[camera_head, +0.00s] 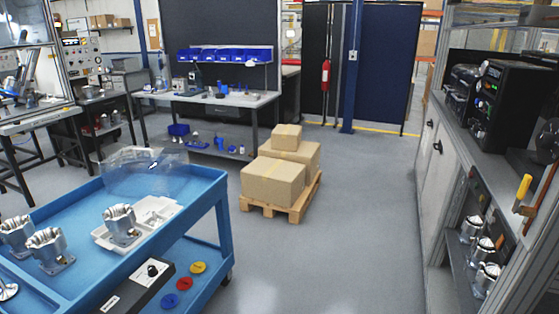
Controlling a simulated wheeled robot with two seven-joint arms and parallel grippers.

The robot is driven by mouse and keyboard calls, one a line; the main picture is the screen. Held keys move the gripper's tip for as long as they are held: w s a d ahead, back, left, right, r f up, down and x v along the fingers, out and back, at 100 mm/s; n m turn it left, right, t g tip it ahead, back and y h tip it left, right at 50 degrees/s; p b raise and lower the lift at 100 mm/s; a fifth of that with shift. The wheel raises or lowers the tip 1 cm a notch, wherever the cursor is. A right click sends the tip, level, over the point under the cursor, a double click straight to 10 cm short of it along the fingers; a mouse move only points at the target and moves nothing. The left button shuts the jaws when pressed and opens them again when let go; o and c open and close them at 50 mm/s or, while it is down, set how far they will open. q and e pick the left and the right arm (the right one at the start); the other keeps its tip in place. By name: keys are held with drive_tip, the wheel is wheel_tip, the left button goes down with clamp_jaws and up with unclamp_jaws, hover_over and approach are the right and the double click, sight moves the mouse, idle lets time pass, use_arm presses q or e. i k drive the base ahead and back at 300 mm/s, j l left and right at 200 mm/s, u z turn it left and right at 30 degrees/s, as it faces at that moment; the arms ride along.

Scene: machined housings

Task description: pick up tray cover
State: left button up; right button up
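A clear, see-through box-shaped cover (143,172), which looks like the tray cover, stands at the far end of the blue cart (212,207) at the left. A white tray (158,204) sits on the cart just in front of it. A silver machined housing (119,222) stands at the tray's left part. The cover is apart from the housing, and its lower edges are hard to make out. Neither of my grippers is in view.
More silver housings (48,248) stand on the cart's left part. A control box (140,285) and coloured buttons are at its front. Cardboard boxes (273,182) on a pallet stand beyond the cart. A shelving bench (442,150) lines the right. The floor between is clear.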

sight(140, 172)
drive_tip(key=i+l, duration=0.15)
drive_tip(key=i, duration=1.35)
drive_tip(key=i+l+z, duration=0.1)
drive_tip(key=i, duration=1.4)
drive_tip(key=i+u, duration=0.45)
drive_tip(key=i+l+u, duration=0.2)
drive_tip(key=u, duration=0.25)
drive_tip(key=i+l+u, duration=0.3)
drive_tip(key=u, duration=0.15)
drive_tip(key=i+l+u, duration=0.3)
drive_tip(key=u, duration=0.15)
drive_tip(key=l, duration=0.1)
